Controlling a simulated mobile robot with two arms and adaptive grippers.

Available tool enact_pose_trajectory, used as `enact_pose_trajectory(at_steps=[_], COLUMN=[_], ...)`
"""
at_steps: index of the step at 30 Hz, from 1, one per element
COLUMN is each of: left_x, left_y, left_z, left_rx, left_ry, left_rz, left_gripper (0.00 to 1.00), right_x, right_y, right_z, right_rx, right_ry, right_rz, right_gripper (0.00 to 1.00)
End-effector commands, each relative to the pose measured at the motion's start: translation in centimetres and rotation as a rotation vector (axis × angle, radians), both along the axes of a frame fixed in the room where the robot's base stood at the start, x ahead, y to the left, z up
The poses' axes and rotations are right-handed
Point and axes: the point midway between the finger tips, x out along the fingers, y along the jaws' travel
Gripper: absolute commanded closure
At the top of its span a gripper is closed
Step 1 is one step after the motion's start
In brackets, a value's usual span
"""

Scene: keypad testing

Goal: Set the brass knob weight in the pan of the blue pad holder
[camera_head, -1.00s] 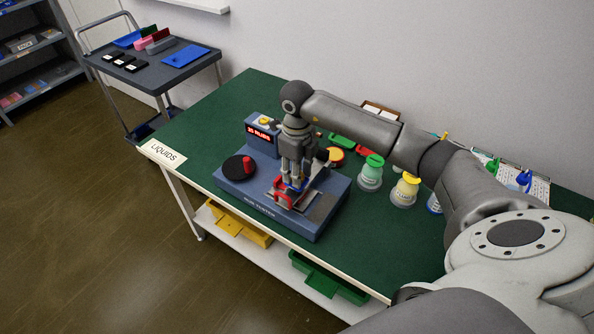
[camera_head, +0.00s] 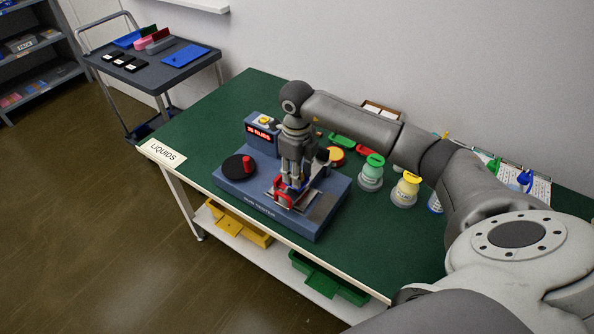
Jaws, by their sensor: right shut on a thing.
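My right gripper (camera_head: 292,183) reaches down from above over the grey-blue rub tester (camera_head: 262,196). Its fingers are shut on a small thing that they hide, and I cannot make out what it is. A small blue part (camera_head: 298,187), perhaps the blue pad holder, shows at the fingertips, next to a red part (camera_head: 282,198) on the tester's carriage. I cannot tell whether the fingers touch the blue part. I cannot pick out the brass knob weight or the holder's pan; the gripper covers that spot. My left gripper is not in view.
A black disc (camera_head: 238,167) with a red knob sits on the tester's left. A red-lit display box (camera_head: 261,132) stands behind. Green-lidded (camera_head: 371,172) and yellow-lidded (camera_head: 406,189) bottles stand to the right. A cart (camera_head: 150,70) stands beyond.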

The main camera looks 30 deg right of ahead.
Motion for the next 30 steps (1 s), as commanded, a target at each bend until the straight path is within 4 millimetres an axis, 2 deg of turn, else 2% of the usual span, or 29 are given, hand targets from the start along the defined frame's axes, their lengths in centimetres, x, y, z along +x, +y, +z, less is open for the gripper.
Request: enact_pose_trajectory(at_steps=[8, 9, 14, 24, 26, 30], left_x=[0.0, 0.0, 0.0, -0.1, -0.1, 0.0], left_y=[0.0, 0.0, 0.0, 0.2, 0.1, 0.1], left_z=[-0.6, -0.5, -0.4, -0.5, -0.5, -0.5], left_rx=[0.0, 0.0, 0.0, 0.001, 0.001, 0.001], left_ry=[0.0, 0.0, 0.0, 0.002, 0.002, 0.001], left_rz=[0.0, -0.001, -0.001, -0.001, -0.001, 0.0], left_gripper=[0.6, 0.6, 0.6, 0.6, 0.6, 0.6], right_x=[0.0, 0.0, 0.0, 0.0, 0.0, 0.1], right_y=[0.0, 0.0, 0.0, 0.0, 0.0, 0.0], right_z=[-0.6, -0.5, -0.5, -0.4, 0.1, 2.3], right_rx=[-0.001, -0.001, 0.0, 0.0, -0.001, 0.0], right_ry=[-0.001, -0.001, 0.0, 0.0, -0.001, -0.004], right_rz=[-0.001, -0.001, 0.0, 0.0, 0.0, 0.001], right_gripper=[0.97, 0.62, 0.42, 0.42, 0.42, 0.42])
